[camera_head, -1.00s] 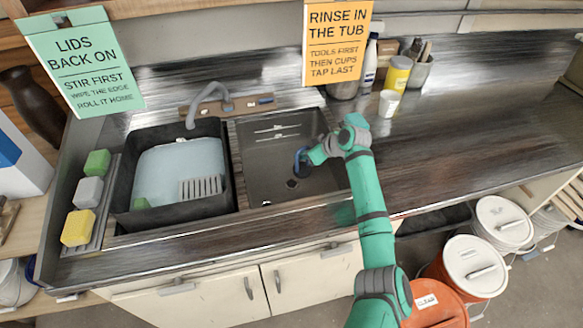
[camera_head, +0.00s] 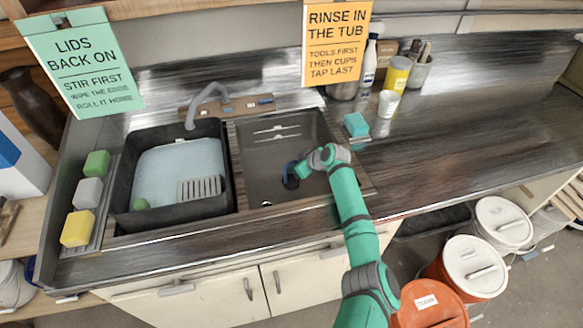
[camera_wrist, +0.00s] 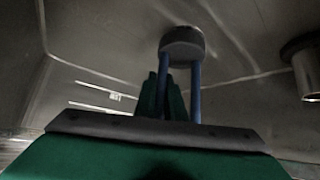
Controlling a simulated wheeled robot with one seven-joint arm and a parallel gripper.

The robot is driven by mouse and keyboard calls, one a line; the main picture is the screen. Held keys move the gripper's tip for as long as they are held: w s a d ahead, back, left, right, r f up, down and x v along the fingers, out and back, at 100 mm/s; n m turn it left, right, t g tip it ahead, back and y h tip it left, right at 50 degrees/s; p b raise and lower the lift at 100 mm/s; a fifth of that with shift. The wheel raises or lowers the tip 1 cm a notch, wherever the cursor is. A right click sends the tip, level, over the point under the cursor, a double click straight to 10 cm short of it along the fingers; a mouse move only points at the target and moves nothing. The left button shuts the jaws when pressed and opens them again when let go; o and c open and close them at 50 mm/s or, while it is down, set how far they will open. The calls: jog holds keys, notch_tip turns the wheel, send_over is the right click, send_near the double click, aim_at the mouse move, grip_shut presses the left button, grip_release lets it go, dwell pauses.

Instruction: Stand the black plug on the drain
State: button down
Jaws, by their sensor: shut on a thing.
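My gripper (camera_head: 289,176) is low in the right-hand sink basin (camera_head: 258,172), seen in the head view. Its blue fingers are shut on the black plug (camera_head: 291,183). In the wrist view, the plug (camera_wrist: 183,45) is a dark round disc at the tips of the two blue fingers (camera_wrist: 180,85). I cannot tell whether the plug touches the basin floor or the drain.
A black tub (camera_head: 226,190) of water stands left of the basin. A teal sponge (camera_head: 356,124) lies on the counter behind the arm. A white cup (camera_head: 388,104) and a yellow can (camera_head: 397,74) stand farther back. A shiny cylinder (camera_wrist: 304,70) shows at the wrist view's right edge.

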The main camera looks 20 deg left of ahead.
jog(key=shift+s+f, duration=0.1)
jog(key=c, duration=1.8)
grip_release()
jog(key=shift+d, duration=0.1)
jog(key=shift+d+r, duration=0.1)
jog(key=shift+r, duration=0.2)
jog(key=v, duration=1.1)
jog(key=shift+s+d+r, duration=0.1)
jog(key=shift+d+r, duration=0.1)
jog(key=shift+r, duration=0.05)
